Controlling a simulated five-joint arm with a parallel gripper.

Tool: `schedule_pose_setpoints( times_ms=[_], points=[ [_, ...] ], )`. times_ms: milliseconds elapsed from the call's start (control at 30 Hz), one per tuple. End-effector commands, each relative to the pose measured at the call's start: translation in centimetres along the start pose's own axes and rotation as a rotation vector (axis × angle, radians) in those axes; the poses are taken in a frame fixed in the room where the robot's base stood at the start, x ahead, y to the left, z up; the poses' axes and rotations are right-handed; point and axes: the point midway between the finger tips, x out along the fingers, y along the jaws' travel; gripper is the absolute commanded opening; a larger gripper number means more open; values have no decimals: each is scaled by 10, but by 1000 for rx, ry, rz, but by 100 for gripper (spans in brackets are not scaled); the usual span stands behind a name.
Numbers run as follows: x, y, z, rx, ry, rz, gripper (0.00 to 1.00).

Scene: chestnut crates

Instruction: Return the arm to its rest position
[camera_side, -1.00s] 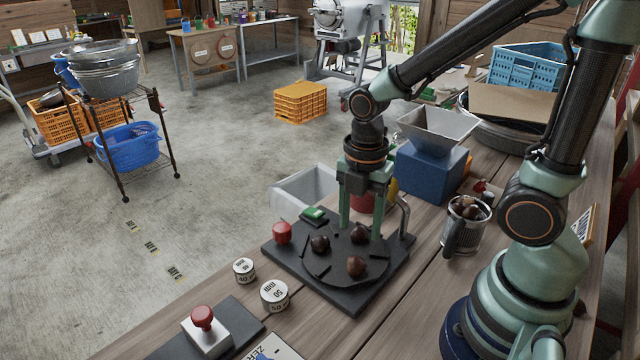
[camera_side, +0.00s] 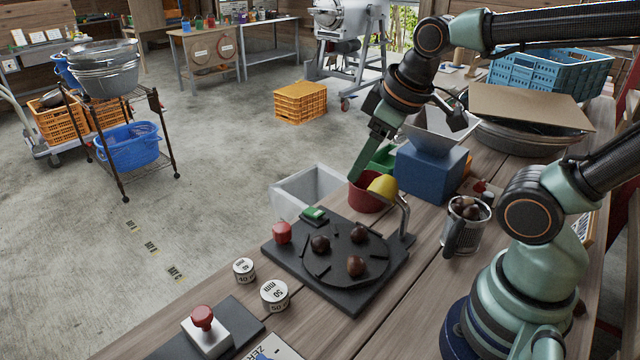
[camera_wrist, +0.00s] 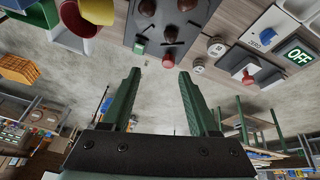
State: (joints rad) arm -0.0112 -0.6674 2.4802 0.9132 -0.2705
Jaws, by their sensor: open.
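My gripper (camera_side: 362,160) is raised and tilted above the bench, beside and above the dark plate. In the wrist view my gripper (camera_wrist: 158,74) shows its two green fingers spread apart with nothing between them. The dark plate (camera_side: 345,296) carries a round disc with three brown chestnuts (camera_side: 356,265) on it. The plate also shows at the top of the wrist view, with chestnuts (camera_wrist: 168,54). One finger overlaps the red container (camera_side: 366,199) in the side view; I cannot tell whether they touch.
A yellow container (camera_side: 382,186), a blue box (camera_side: 430,172) with a hopper and a grey bin (camera_side: 300,192) stand around the plate. A mug (camera_side: 465,226) holds chestnuts. Marked weights (camera_side: 274,295) and a red button box (camera_side: 206,334) are at the front.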

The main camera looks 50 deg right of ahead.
Motion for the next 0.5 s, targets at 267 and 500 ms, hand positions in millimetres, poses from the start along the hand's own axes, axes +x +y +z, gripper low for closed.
schedule_pose_setpoints(
  times_ms=[267, 500],
  points=[
    [-13, 5, -4, 276, 75, 16, 60],
    [-13, 5, -4, 284, 76, 15, 60]
  ],
)
